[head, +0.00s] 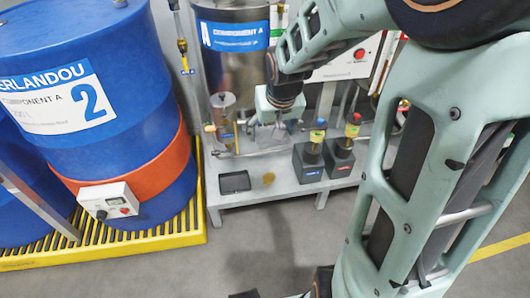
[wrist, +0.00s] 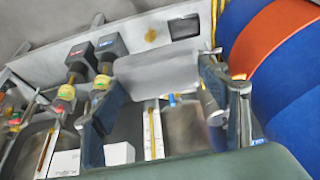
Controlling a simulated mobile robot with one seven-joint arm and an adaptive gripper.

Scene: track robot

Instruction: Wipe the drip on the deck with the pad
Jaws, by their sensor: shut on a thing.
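The drip (head: 268,178) is a small brown-yellow stain on the light grey deck (head: 290,190), just right of a shallow black tray (head: 235,182). It also shows in the wrist view (wrist: 150,35), beside the tray (wrist: 185,27). My gripper (head: 272,124) is over the back part of the deck, behind and above the drip. In the wrist view my gripper (wrist: 160,76) is shut on a flat grey pad (wrist: 155,70), whose broad face spans between the two fingers. The pad is apart from the drip. In the head view the pad is small and hard to make out.
Two black pump blocks with yellow-topped fittings (head: 312,145) (head: 352,130) stand right of the drip. A clear cylinder (head: 223,115) stands behind the tray. A large blue drum (head: 95,100) on a yellow grating (head: 150,225) is at left. The deck's front strip is clear.

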